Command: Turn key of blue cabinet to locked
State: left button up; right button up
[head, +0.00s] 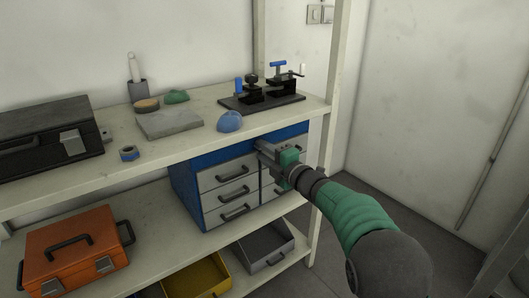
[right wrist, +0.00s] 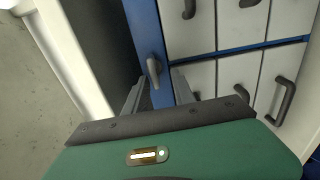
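The blue cabinet (head: 188,193) stands on the lower shelf, under the upper board, with grey drawers in its front. In the right wrist view its blue front frame (right wrist: 144,22) carries a small grey key (right wrist: 153,70). In the head view the key is hidden by my right gripper (head: 262,147), which is at the upper part of the cabinet front. In the right wrist view the gripper (right wrist: 158,80) is open, with one finger on each side of the key. There is a visible gap between key and fingers. My left gripper is not in view.
Drawer handles (head: 232,171) stick out beside the gripper. The upper board (head: 205,104) holds a black toolbox (head: 40,140), a clamp fixture (head: 262,100) and a blue lump (head: 230,121). Below are an orange toolbox (head: 75,245), a yellow bin (head: 198,275) and a grey bin (head: 265,245). A shelf post (head: 335,100) stands close to my right arm.

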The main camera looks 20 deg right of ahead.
jog(key=shift+r, duration=0.15)
jog(key=p+v, duration=0.5)
jog(key=v, duration=1.2)
jog(key=shift+w, duration=0.1)
